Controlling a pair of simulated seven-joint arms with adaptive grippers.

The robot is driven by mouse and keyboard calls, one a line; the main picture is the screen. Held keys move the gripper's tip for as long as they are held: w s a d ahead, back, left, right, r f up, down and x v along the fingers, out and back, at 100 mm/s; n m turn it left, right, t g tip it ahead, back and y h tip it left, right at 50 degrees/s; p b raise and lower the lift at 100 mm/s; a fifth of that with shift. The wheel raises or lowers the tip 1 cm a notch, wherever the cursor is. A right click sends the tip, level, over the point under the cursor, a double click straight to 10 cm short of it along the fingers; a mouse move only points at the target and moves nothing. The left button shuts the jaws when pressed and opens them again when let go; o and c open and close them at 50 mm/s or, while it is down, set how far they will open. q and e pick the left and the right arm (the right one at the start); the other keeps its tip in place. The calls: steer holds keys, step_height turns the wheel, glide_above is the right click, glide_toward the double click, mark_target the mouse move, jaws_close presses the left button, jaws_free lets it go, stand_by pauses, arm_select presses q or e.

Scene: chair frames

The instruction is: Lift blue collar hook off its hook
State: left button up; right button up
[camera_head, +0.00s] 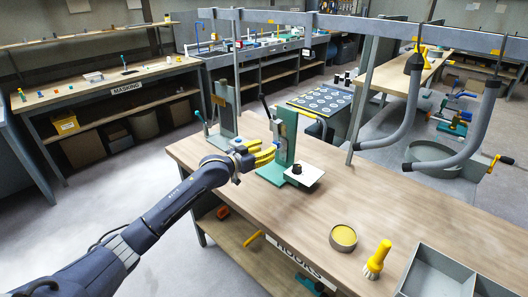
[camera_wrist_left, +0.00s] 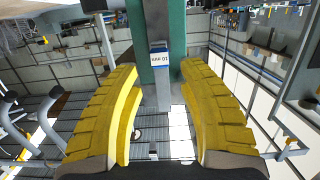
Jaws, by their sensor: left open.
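My left gripper (camera_head: 263,156) is open, with its two yellow fingers beside a green upright stand (camera_head: 287,138) on the wooden bench. In the left wrist view the open fingers (camera_wrist_left: 162,110) stand on either side of a grey bar in front of a green column (camera_wrist_left: 176,35). A small blue-and-white label (camera_wrist_left: 159,57) shows on the bar; I see nothing gripped. Two large grey J-shaped hooks (camera_head: 404,118) (camera_head: 474,130) hang from the overhead rail (camera_head: 345,24). I cannot make out a blue collar on either one. My right gripper is not in view.
The wooden bench (camera_head: 320,215) carries a white plate with a black knob (camera_head: 297,172), a round yellow-topped tin (camera_head: 343,237), a yellow-handled brush (camera_head: 377,258) and a grey tray (camera_head: 437,270). A grey post (camera_head: 364,85) rises at the bench's back edge. The bench middle is clear.

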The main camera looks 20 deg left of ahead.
mark_target(274, 145)
arm_select(q)
steer(key=x, duration=0.6)
steer(key=shift+w+d, duration=0.15)
jaws_close()
